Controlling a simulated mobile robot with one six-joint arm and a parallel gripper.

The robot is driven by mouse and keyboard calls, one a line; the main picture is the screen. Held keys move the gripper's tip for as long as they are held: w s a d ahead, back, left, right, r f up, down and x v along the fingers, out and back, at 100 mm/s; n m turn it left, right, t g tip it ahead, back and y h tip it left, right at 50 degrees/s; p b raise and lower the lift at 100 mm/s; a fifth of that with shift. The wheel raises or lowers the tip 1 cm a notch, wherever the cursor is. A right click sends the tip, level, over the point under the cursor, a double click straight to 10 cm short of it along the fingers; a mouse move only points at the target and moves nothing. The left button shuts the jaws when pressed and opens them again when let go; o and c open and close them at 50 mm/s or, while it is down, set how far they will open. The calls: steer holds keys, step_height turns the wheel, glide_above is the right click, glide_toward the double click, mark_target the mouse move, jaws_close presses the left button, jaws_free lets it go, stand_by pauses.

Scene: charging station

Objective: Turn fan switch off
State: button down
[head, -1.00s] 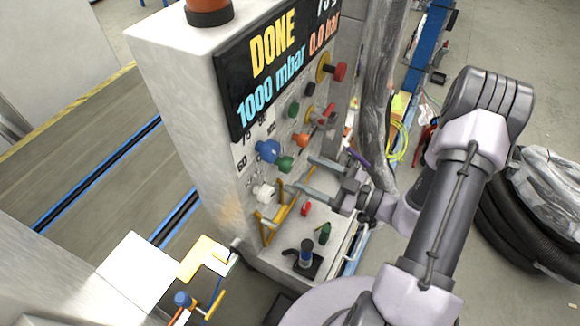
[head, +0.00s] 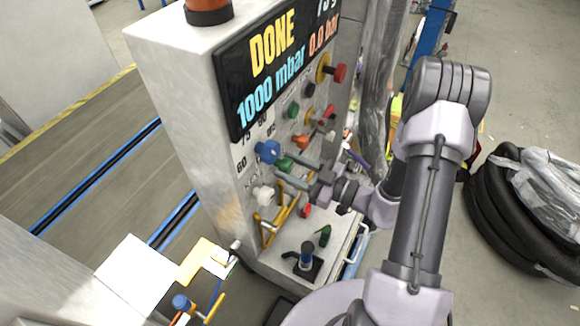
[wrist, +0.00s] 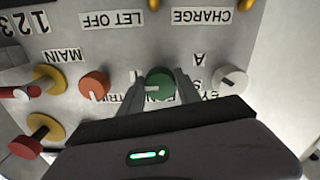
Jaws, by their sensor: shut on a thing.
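A green round knob (wrist: 160,83) sits on the panel between the two fingers of my gripper (wrist: 160,92) in the wrist view, with a finger against each side. The label beside it is upside down and partly hidden by the fingers; it seems to read FAN. In the head view my gripper (head: 283,168) reaches from the right to the same green knob (head: 285,164) on the upright metal control box (head: 190,110). The gripper is shut on the knob. The exact turn of the knob is hard to tell.
In the wrist view an orange knob (wrist: 95,85) and a white knob (wrist: 230,79) flank the green one. In the head view a blue knob (head: 267,152) is close above the fingers. A joystick (head: 306,258) and yellow bars (head: 270,229) are below.

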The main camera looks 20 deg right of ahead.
steer(key=shift+n, duration=0.3)
steer(key=n+p, duration=0.1)
steer(key=n, duration=0.2)
steer(key=shift+p, duration=0.35)
steer(key=n, duration=0.5)
steer(key=shift+p, duration=0.3)
steer(key=n, duration=0.4)
steer(key=shift+n, duration=0.3)
steer(key=shift+n+b, duration=0.6)
steer(key=shift+n, duration=1.7)
steer(key=c, duration=0.9)
jaws_free()
steer(key=shift+o, duration=0.2)
